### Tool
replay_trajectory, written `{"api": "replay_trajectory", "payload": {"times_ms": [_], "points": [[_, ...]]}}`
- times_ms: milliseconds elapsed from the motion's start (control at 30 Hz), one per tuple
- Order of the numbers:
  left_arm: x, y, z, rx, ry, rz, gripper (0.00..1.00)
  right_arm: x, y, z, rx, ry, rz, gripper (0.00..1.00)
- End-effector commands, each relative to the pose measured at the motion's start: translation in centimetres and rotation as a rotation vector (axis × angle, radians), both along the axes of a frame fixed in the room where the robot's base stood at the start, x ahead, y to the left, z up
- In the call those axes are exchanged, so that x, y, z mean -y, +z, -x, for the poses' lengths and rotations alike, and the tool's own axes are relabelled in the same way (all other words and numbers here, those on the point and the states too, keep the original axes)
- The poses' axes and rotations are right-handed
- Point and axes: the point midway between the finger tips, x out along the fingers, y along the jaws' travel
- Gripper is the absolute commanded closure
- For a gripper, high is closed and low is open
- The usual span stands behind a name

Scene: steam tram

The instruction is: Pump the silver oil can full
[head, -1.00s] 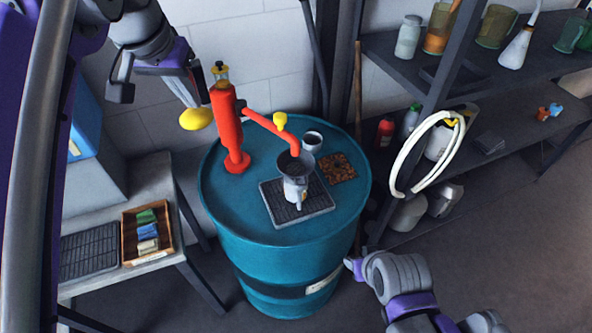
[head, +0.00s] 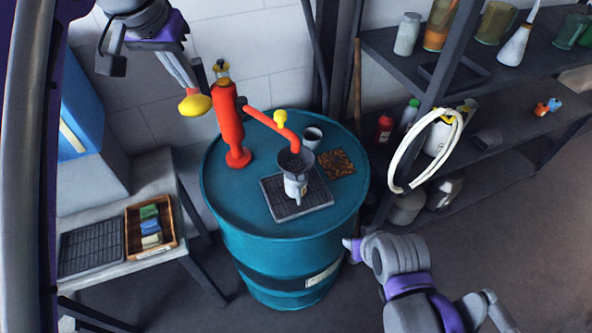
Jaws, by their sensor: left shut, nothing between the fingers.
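The silver oil can (head: 296,188) stands upright on a black grate (head: 317,196) on top of a blue drum (head: 225,190). A dark funnel (head: 295,161) sits in its top. The red pump (head: 228,125) stands on the drum, and its spout (head: 291,140) ends over the funnel. The pump's yellow handle knob (head: 195,105) sticks out to the left. My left gripper (head: 190,88) is shut and empty, its fingertips just above the knob; I cannot tell whether they touch. My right gripper (head: 352,246) is right of the drum, its jaws unclear. The oil level is hidden.
A dark cup (head: 312,138) and a brown mat (head: 337,164) are also on the drum. A table with a wooden tray (head: 130,238) stands at left. Shelves with bottles and a white hose (head: 402,165) are at right.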

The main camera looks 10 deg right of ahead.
Motion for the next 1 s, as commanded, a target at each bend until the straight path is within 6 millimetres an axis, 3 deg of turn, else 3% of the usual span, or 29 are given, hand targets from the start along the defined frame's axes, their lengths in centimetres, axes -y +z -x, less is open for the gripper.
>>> {"api": "replay_trajectory", "payload": {"times_ms": [433, 1000], "points": [[0.0, -0.2, 0.0, 0.000, 0.000, 0.000, 1.00, 0.0, -0.1, 0.1, -0.002, 0.000, 0.000, 0.50], [0.0, -3.5, 0.0, -0.002, 0.000, 0.000, 1.00, 0.0, -2.3, 1.4, -0.028, 0.000, 0.000, 0.50]]}}
